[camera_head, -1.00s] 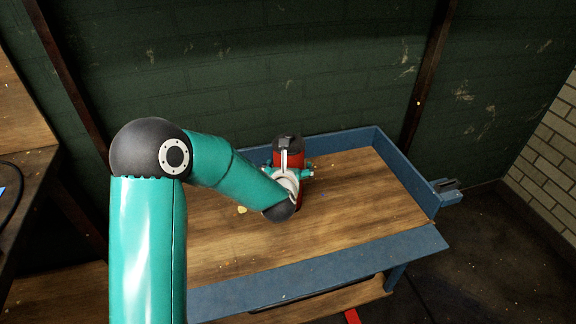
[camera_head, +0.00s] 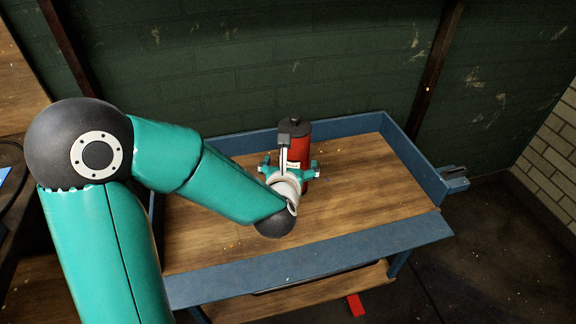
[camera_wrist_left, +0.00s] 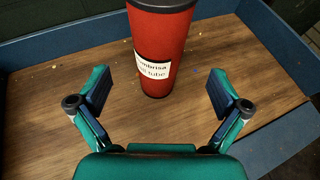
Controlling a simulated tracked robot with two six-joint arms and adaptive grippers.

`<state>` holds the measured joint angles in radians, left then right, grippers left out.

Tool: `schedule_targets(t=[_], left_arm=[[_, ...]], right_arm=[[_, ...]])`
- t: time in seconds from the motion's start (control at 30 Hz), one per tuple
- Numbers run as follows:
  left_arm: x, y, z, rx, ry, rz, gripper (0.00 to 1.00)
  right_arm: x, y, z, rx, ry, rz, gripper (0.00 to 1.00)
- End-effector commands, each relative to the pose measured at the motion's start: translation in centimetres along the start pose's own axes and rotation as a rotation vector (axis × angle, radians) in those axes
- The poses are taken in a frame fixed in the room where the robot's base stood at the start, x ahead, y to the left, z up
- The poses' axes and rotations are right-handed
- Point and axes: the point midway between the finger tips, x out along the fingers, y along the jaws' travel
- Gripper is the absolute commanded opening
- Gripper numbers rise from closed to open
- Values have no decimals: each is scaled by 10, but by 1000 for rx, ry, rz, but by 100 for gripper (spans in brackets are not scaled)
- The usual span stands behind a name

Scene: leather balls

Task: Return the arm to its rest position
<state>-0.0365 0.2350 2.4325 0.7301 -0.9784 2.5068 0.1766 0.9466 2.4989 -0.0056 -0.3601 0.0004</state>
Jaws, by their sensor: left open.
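A red tube (camera_head: 303,151) with a black lid and a white label stands upright on the wooden top of a blue-edged workbench (camera_head: 350,200). The tube also shows in the left wrist view (camera_wrist_left: 165,45), its top cut off by the frame edge. My left gripper (camera_head: 288,167) is in front of the tube and hides part of it in the head view. In the left wrist view its fingers (camera_wrist_left: 161,90) are spread wide and empty, with the tube beyond them and a gap on both sides. My right gripper is not in view.
A raised blue rim (camera_head: 402,160) runs along the bench's back and right side. A small vise-like fitting (camera_head: 454,178) sticks out at the right. A dark green brick wall (camera_head: 250,75) stands behind. The bench top right of the tube is clear.

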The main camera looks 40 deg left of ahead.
Motion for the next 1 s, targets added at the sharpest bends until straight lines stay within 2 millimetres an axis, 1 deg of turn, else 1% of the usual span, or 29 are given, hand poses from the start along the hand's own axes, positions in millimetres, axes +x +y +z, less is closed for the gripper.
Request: schedule_targets(t=[0.03, 0.1, 0.2, 0.67, 0.77, 1.0], left_arm=[[-5, 0, 0, 0, 0, -2, 100], [-10, 0, 0, 0, 0, -1, 100], [-12, 0, 0, 0, 0, -1, 100], [-12, 0, 0, 0, 1, 0, 100], [-15, 0, 7, 0, 1, 0, 100], [-30, 0, 43, 0, 1, 0, 100]], right_arm=[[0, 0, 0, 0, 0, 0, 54], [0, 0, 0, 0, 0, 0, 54], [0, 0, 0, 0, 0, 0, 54], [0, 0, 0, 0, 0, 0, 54], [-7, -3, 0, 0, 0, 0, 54], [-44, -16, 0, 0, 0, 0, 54]])
